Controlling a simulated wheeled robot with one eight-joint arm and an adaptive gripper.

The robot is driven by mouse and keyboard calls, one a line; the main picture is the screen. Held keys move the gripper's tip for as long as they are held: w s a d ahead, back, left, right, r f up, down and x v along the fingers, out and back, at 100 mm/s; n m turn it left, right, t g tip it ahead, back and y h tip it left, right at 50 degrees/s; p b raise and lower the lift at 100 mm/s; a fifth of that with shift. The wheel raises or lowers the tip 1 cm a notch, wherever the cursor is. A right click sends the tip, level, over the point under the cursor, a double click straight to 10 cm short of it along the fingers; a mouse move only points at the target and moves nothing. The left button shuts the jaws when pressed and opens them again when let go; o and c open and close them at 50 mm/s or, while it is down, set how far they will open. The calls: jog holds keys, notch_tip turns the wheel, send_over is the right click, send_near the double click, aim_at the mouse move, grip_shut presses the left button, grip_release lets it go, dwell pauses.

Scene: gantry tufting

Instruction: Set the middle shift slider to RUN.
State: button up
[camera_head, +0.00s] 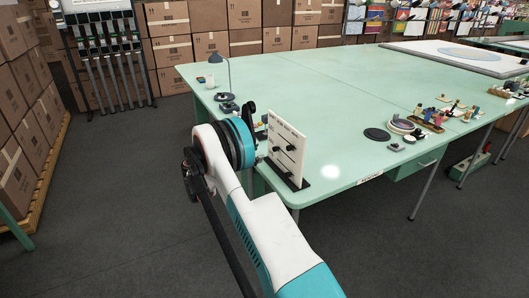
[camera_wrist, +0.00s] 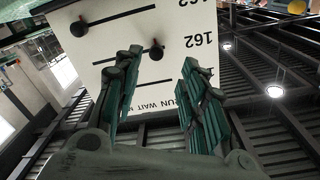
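A white upright slider panel (camera_head: 287,148) stands on a dark base at the near edge of the green table. In the wrist view the panel (camera_wrist: 115,75) fills the upper middle, with dark slots, "162" labels and a partly covered "RUN WAIT" row. One black knob (camera_wrist: 78,28) is at the upper left. Another knob (camera_wrist: 157,50) is at the right end of a lower slot. My gripper (camera_wrist: 162,62) is open, and that knob appears between its fingertips; contact cannot be told. The left finger covers part of the panel. In the head view my arm's end is left of the panel.
The green table (camera_head: 330,85) extends behind the panel. A desk lamp (camera_head: 229,75) stands at its left edge. Stacked boxes (camera_head: 210,45) line the back.

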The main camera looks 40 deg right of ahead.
jog(key=shift+v, duration=2.6)
